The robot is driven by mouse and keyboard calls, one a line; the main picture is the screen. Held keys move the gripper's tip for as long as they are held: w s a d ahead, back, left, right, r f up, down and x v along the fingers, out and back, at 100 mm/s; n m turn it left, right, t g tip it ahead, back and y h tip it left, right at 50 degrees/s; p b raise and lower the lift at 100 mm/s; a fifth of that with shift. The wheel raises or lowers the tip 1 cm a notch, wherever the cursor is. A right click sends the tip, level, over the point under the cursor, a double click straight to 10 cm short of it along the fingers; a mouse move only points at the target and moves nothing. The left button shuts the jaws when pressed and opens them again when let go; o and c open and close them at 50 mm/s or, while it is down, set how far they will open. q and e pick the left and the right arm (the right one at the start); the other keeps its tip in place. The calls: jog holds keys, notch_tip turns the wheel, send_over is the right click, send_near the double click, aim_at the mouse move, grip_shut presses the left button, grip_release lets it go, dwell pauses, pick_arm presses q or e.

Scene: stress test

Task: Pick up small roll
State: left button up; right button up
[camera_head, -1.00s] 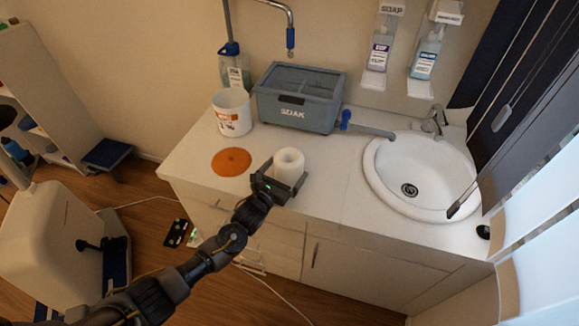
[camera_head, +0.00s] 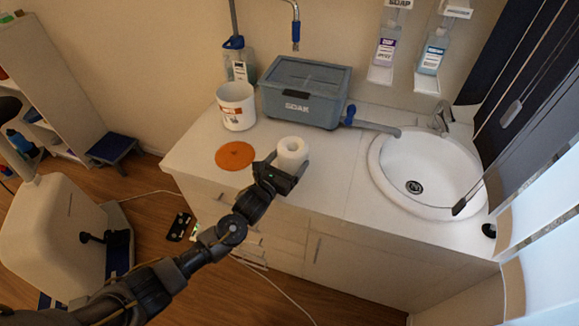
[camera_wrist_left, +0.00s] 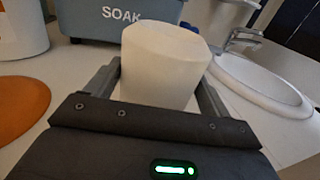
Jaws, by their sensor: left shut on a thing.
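In the left wrist view the roll (camera_wrist_left: 165,62) sits between the two fingers of the gripper (camera_wrist_left: 158,88), one on each side. Its lower part is hidden behind the gripper body. I cannot tell whether its base touches the counter. My right gripper is not in view.
An orange disc (camera_head: 235,156) lies left of the roll. Behind stand a white tub (camera_head: 236,108) and a grey-blue SOAK box (camera_head: 303,92). A white sink (camera_head: 428,165) with a tap is at the right. The counter (camera_head: 335,180) between roll and sink is clear.

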pick_arm(q)
jog(key=s+a+r+b, duration=0.2)
jog(key=s+a+r, duration=0.5)
jog(key=s+r, duration=0.3)
jog(key=shift+s+a+r+b, duration=0.3)
jog(key=shift+s+a+b, duration=0.1)
jog(key=shift+s, duration=0.4)
